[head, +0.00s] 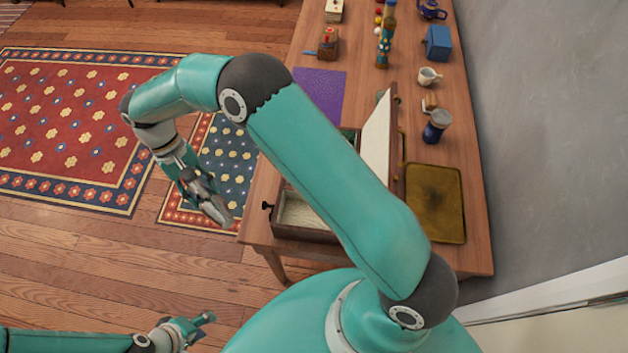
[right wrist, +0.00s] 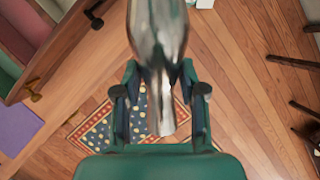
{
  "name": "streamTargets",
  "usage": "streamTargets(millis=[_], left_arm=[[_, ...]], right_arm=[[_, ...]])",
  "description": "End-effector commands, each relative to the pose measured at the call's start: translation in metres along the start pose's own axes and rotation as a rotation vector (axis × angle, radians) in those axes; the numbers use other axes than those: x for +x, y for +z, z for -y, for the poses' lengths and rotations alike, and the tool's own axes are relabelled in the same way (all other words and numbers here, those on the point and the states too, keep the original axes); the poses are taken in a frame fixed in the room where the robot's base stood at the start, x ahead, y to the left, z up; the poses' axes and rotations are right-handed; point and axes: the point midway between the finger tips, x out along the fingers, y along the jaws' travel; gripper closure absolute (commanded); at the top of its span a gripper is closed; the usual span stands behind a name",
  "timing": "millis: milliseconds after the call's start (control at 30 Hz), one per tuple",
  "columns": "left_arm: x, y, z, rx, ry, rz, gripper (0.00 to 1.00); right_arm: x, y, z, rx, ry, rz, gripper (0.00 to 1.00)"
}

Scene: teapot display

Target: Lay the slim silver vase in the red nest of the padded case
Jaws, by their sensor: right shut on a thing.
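The slim silver vase (right wrist: 158,35) is held between the fingers of my right gripper (right wrist: 160,95). In the head view the vase (head: 216,208) and my right gripper (head: 203,195) are in the air left of the table, above the rug's edge. The open padded case (head: 308,218) stands on the near left part of the table, its lid raised. My arm hides much of its inside. In the right wrist view the case (right wrist: 22,88) is at upper left, with pinkish and green linings; I cannot tell which is the red nest. My left gripper (head: 190,328) is low, away from the table; its opening is unclear.
A brass tray (head: 436,203) lies right of the case. A dark blue jar (head: 436,127), a white cup (head: 428,76) and a blue box (head: 438,43) stand farther back. A purple mat (head: 322,92) lies behind the case. A clasp (right wrist: 34,97) juts from the case's edge.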

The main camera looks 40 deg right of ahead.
Motion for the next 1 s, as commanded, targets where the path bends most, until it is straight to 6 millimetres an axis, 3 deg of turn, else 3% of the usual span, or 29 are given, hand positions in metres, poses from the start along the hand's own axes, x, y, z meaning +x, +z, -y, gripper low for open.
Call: streamTargets(millis=[333, 467, 567, 733, 1000], left_arm=[[0.000, 0.000, 0.000, 0.000, 0.000, 0.000, 0.60], [0.002, 0.000, 0.001, 0.000, 0.000, 0.000, 0.60], [0.005, 0.000, 0.002, 0.000, 0.000, 0.000, 0.60], [0.012, 0.000, 0.004, 0.000, 0.000, 0.000, 0.60], [0.023, 0.000, 0.008, 0.000, 0.000, 0.000, 0.60]], right_arm=[[-0.001, 0.000, -0.001, 0.004, -0.002, -0.001, 1.00], [-0.006, 0.000, -0.016, 0.089, -0.039, -0.004, 1.00], [-0.015, 0.002, -0.042, 0.254, -0.106, -0.012, 1.00], [-0.031, 0.018, -0.112, 0.715, -0.288, -0.028, 1.00], [-0.039, 0.078, -0.221, 1.598, -0.613, -0.047, 1.00]])
